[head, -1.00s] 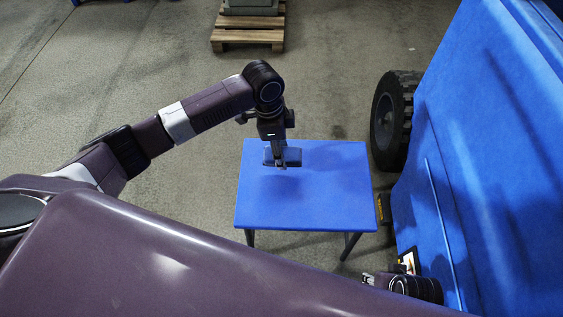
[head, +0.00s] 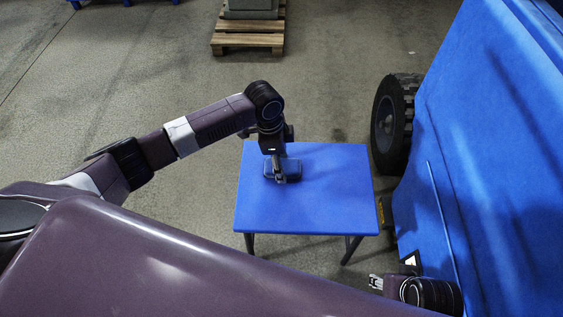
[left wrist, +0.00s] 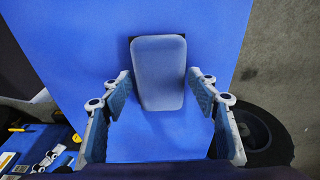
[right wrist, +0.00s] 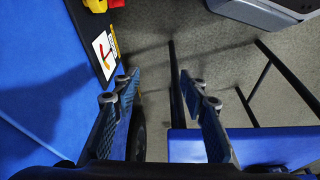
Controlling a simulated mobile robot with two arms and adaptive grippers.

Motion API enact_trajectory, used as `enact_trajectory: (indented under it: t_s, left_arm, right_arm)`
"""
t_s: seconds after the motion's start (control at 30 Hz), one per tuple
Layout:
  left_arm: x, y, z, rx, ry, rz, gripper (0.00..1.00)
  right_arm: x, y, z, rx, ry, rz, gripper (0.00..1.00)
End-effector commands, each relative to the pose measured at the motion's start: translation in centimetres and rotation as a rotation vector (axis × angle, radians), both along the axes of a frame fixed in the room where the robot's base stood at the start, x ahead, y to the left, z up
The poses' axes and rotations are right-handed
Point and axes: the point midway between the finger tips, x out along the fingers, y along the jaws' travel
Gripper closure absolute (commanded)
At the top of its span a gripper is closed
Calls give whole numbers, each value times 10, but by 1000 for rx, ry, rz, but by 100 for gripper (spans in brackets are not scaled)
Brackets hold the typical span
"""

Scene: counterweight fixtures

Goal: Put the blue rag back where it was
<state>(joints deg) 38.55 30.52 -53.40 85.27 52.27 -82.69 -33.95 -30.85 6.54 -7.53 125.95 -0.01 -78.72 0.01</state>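The blue rag (head: 290,166) is a folded, rounded blue-grey pad. It is low over the left-middle part of the blue table (head: 330,205); whether it touches the top is hard to tell. My left gripper (head: 281,178) points down in the head view. My right gripper (right wrist: 156,77) is open and empty, off the table's right front side; it shows small in the head view (head: 376,282).
A large blue-covered body (head: 500,160) with a black tyre (head: 388,125) stands right of the table. A wooden pallet (head: 248,38) is on the floor behind. A dark board with a white sign (right wrist: 104,52) is near my right gripper. Most of the tabletop is bare.

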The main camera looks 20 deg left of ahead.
Motion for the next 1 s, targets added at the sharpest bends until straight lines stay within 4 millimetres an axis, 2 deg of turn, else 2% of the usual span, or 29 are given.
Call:
enact_trajectory:
  t_s: [0.33, 0.47, 1.0]
  left_arm:
    - [0, 0, 1, 0, -1, 0, 36]
    - [0, 1, 10, 0, -2, 0, 36]
    - [-3, 14, 102, -1, -1, -1, 36]
  right_arm:
    - [0, 0, 0, 0, -1, 0, 60]
    - [1, 0, 2, 1, -4, 0, 60]
    - [-10, 1, -86, -3, 49, 8, 60]
